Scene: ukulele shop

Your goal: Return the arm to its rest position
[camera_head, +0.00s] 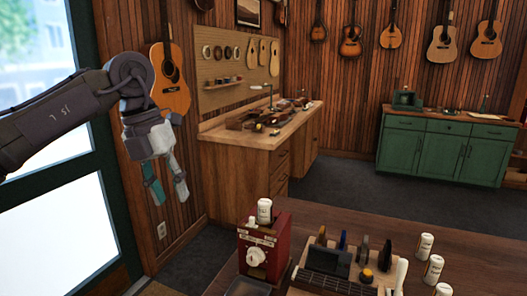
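My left arm comes in from the left edge, raised in the air. My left gripper (168,190) hangs from its end and points downward in front of the wood-panelled wall. Its two fingers, one with a teal face, are apart, and I see nothing between them. It is left of the dark wooden table (458,262) in the foreground and touches nothing that I can see. My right arm and gripper are not in view.
On the foreground table are a red box (284,234) with a white bottle (264,211) on top, a tool holder (327,259) and several white bottles at right. A wooden workbench (245,150) and a green cabinet (441,152) stand behind. Grey floor (343,188) between is clear.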

